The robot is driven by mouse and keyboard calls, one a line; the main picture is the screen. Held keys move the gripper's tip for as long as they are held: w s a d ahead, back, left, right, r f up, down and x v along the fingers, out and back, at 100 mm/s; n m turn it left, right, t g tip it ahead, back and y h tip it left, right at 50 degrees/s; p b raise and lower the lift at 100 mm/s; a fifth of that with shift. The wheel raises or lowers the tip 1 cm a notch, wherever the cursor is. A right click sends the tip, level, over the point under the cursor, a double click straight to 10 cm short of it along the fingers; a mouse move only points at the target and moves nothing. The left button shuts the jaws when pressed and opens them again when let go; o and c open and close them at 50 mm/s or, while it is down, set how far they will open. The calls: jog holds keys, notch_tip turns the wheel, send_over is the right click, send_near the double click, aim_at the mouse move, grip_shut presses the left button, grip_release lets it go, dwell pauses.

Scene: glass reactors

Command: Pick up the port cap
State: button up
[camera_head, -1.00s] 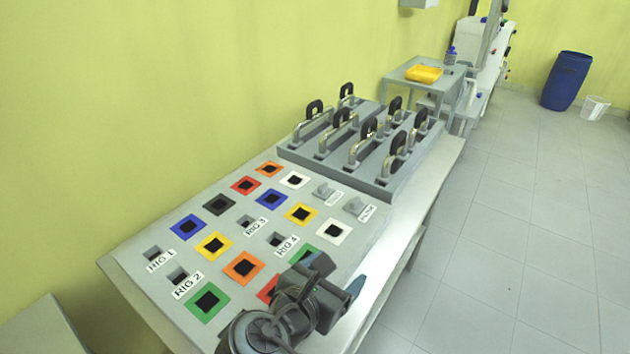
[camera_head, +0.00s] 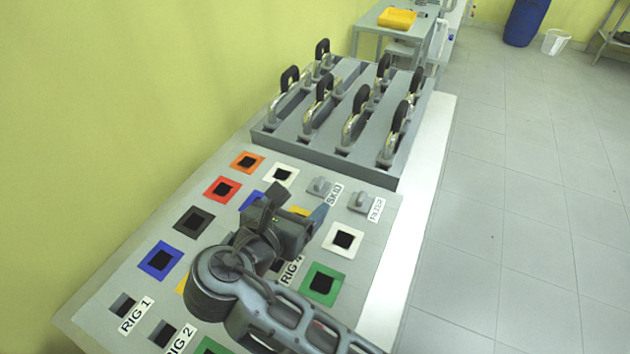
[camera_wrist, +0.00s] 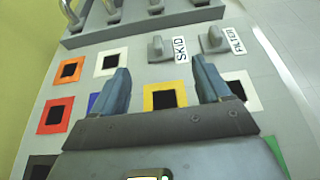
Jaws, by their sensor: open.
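I cannot make out a thing that is surely the port cap in either view. My gripper (camera_head: 292,205) is over the panel of coloured square sockets in the head view, its jaws apart with nothing between them. In the wrist view my gripper (camera_wrist: 162,75) shows two blue-grey fingers spread wide above the panel, on either side of a yellow-framed socket (camera_wrist: 164,97). Two grey knobs on the panel, the SKID knob (camera_wrist: 160,47) and the FILTER knob (camera_wrist: 213,40), lie beyond the fingers. My arm hides part of the panel in the head view.
A grey rack (camera_head: 275,133) with upright black-topped handles stands at the panel's far end. Beyond it is a side table (camera_head: 376,24) with a yellow tray (camera_head: 397,19). A blue barrel (camera_head: 527,20) and white bin (camera_head: 555,41) stand farther back. The tiled floor at right is clear.

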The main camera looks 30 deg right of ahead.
aim_at(316, 188)
jog(key=x, duration=0.6)
jog(key=shift+w+d+f, duration=0.1)
jog(key=shift+w+f, duration=0.15)
jog(key=shift+f, duration=0.1)
jog(key=shift+c, duration=0.2)
jog(key=c, duration=1.1)
jog(key=shift+r, duration=0.15)
